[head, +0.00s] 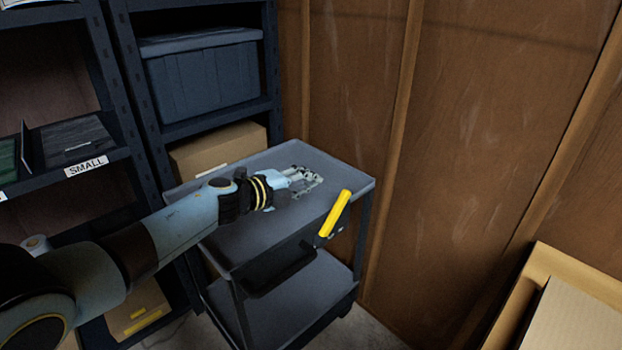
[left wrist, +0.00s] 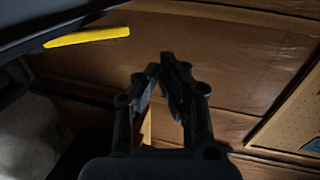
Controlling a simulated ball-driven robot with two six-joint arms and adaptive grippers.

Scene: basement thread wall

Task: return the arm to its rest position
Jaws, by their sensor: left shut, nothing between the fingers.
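My left arm comes in from the left in the head view and reaches over the grey cart (head: 265,235). My left gripper (head: 318,179) is above the cart's top shelf and points right. Its fingers are shut and empty. In the left wrist view the gripper (left wrist: 167,62) shows its two fingertips close together, with the brown wall behind them. I cannot tell whether the gripper touches the cart top. My right gripper is in neither view.
A yellow handle-like object (head: 336,213) sits at the cart's right edge; it also shows in the left wrist view (left wrist: 88,37). Dark shelving (head: 145,110) with a blue-grey bin (head: 204,80) and a cardboard box (head: 218,149) stands behind. A wooden-edged box (head: 560,300) is at lower right.

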